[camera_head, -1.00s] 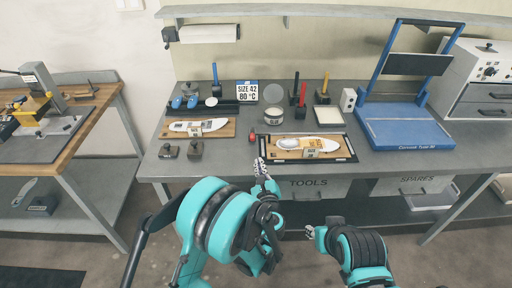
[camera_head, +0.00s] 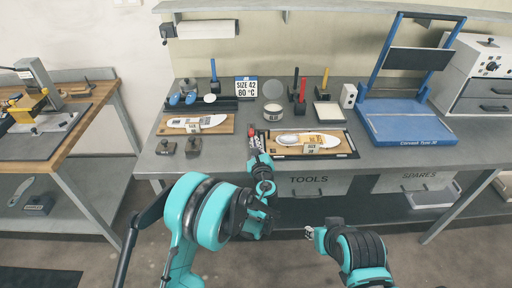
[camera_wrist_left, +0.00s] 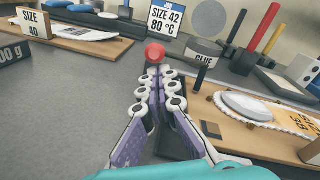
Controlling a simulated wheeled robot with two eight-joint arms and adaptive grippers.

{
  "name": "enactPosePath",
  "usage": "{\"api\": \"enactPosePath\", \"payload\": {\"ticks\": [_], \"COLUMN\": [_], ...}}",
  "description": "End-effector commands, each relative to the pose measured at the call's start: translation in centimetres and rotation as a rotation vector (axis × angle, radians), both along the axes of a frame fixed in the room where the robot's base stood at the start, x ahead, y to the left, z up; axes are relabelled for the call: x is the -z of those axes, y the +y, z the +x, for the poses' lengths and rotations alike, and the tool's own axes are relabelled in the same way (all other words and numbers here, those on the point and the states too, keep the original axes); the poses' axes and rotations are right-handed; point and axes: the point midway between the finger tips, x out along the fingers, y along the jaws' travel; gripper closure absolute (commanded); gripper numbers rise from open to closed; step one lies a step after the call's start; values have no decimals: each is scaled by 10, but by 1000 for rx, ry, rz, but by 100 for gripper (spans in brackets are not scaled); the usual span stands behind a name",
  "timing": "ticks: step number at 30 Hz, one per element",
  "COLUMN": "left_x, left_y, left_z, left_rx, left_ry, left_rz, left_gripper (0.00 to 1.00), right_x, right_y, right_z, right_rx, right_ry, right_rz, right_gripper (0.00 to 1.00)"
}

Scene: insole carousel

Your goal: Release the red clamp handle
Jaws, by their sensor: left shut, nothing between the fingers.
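The red clamp handle shows as a round red knob (camera_wrist_left: 155,52) just past my left fingertips in the left wrist view. In the head view it is a small red spot (camera_head: 251,131) by the left end of the framed board with an insole (camera_head: 347,152). My left gripper (camera_wrist_left: 160,75) is shut with nothing between its fingers, its tips pointing at the knob. I cannot tell whether they touch it. In the head view the left gripper (camera_head: 256,142) reaches over the bench's front edge. My right gripper (camera_head: 310,232) is low in front of the bench, its fingers too small to read.
A glue tin (camera_head: 273,113) stands behind the board. A second insole board (camera_head: 225,128) lies to the left, with dark weights (camera_head: 166,147) in front. A size sign (camera_head: 246,89), upright tools (camera_head: 300,96) and a blue press (camera_head: 410,128) stand farther back.

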Motion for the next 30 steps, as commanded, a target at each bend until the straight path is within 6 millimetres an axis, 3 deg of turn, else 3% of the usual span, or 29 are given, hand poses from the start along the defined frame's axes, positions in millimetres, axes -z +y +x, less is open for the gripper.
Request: {"api": "enactPosePath", "payload": {"ticks": [30], "left_x": [-12], "left_y": [0], "left_z": [0], "left_rx": [-1], "left_ry": [187], "left_rz": [0], "left_gripper": [100], "right_x": [-22], "right_y": [0], "right_z": [0], "right_rx": [0], "right_ry": [0], "right_rz": [0], "right_gripper": [67]}}
